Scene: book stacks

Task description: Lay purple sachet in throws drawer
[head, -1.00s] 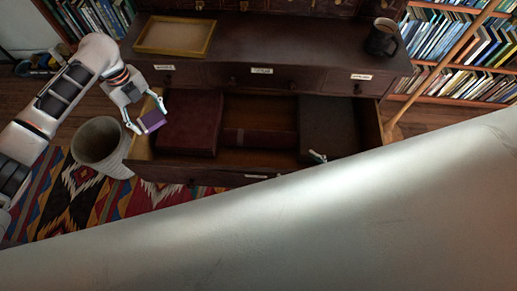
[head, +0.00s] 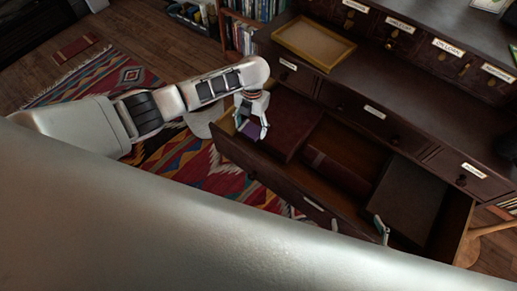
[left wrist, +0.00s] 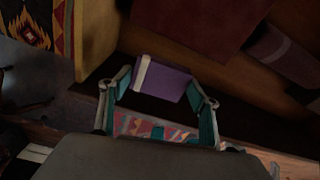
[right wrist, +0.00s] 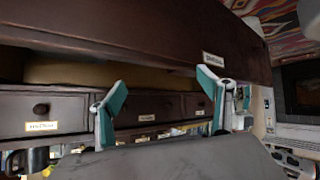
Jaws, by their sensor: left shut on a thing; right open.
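The purple sachet (head: 249,130) is in my left gripper (head: 251,128), over the left end of the open drawer (head: 278,183). In the left wrist view the sachet (left wrist: 165,80) has a pale band at one end and sits between the fingertips (left wrist: 158,88). The drawer's front label is too small to read in the head view. My right gripper (head: 381,229) is at the drawer's front edge. In the right wrist view its fingers (right wrist: 163,95) are apart and empty, close below the labelled drawer front (right wrist: 150,32).
The drawer holds a dark red volume (head: 294,125), a smaller red one (head: 341,164) and a dark box-like item (head: 405,200). A yellow-rimmed tray (head: 313,44) lies on the desk above. My pale arm covers the foreground.

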